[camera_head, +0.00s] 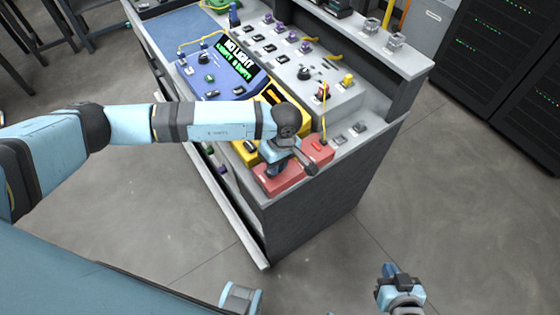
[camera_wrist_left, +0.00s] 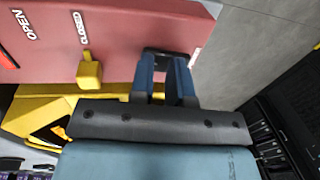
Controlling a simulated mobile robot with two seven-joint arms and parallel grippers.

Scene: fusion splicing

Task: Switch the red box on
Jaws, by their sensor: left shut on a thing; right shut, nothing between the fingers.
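The red box (camera_head: 283,184) sits at the near corner of the workbench, partly hidden by my left gripper (camera_head: 273,170). In the left wrist view the red box (camera_wrist_left: 120,30) fills the upper left, with "OPEN" and "CLOSED" lettering and a small yellow knob (camera_wrist_left: 90,72) below "CLOSED". My left gripper (camera_wrist_left: 168,62) has its blue fingers close together at a dark part (camera_wrist_left: 165,52) by the box's edge, which looks like its switch. The fingers hide most of that part; its position is unclear. My right gripper (camera_head: 390,270) is shut and empty, low over the floor, away from the bench.
A yellow box (camera_head: 245,149) stands directly beside the red box. A blue box with a lit screen (camera_head: 238,60) and a grey box (camera_head: 335,97) with several connectors stand behind. Dark server racks (camera_head: 500,60) stand at the right.

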